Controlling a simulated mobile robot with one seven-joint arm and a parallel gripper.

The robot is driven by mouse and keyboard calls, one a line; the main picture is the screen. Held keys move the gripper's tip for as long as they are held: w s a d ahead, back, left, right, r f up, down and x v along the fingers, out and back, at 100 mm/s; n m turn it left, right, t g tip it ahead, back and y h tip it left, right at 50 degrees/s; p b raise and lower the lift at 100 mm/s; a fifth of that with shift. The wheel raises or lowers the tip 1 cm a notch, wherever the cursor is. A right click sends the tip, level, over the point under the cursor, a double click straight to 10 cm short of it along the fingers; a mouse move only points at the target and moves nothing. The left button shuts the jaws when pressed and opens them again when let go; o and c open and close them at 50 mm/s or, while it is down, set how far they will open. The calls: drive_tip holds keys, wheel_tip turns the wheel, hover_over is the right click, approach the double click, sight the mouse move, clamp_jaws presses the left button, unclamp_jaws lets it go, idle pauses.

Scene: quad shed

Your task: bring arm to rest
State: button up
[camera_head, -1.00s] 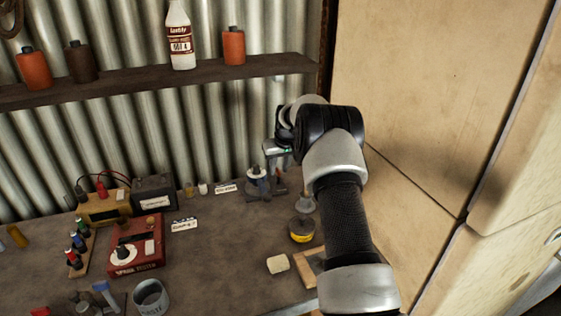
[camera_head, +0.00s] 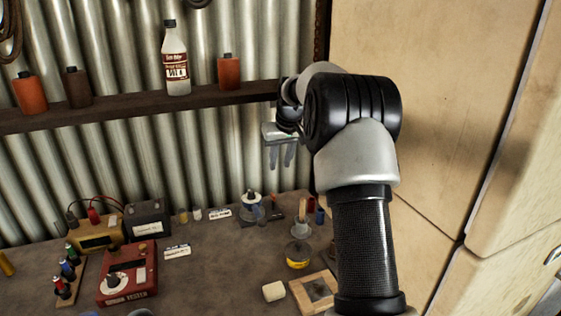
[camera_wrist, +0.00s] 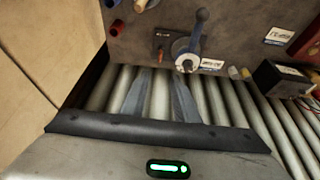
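My arm rises through the right half of the head view and bends at its black elbow. My gripper (camera_head: 281,157) hangs at the arm's far end, fingers down, above the back of the workbench (camera_head: 215,260) and in front of the corrugated wall. In the wrist view my gripper (camera_wrist: 160,92) shows two separate grey fingers with nothing between them. It is open and empty, and touches nothing that I can see. Part of the wrist is hidden behind the elbow in the head view.
A shelf (camera_head: 130,115) with bottles runs left of my gripper. A tall cream panel (camera_head: 420,110) stands close to the right of my arm. Below are a round-based stand (camera_head: 250,205), a yellow tin (camera_head: 298,254), a wooden frame (camera_head: 314,291) and a red tester (camera_head: 127,275).

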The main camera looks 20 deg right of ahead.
idle(0.4)
drive_tip(key=s+a+r+p, duration=0.1)
drive_tip(key=s+a+r, duration=0.5)
drive_tip(key=s, duration=0.4)
drive_tip(key=s+a+r+p, duration=0.1)
drive_tip(key=s+a+r, duration=0.4)
drive_tip(key=s+r, duration=0.4)
drive_tip(key=s+a+f, duration=0.2)
drive_tip(key=s, duration=0.9)
drive_tip(key=s+a+f+t+p, duration=0.1)
drive_tip(key=s+a+f, duration=0.1)
drive_tip(key=s, duration=1)
drive_tip(key=shift+a+f+p, duration=0.25)
drive_tip(key=shift+f+p, duration=0.05)
drive_tip(key=shift+f, duration=0.05)
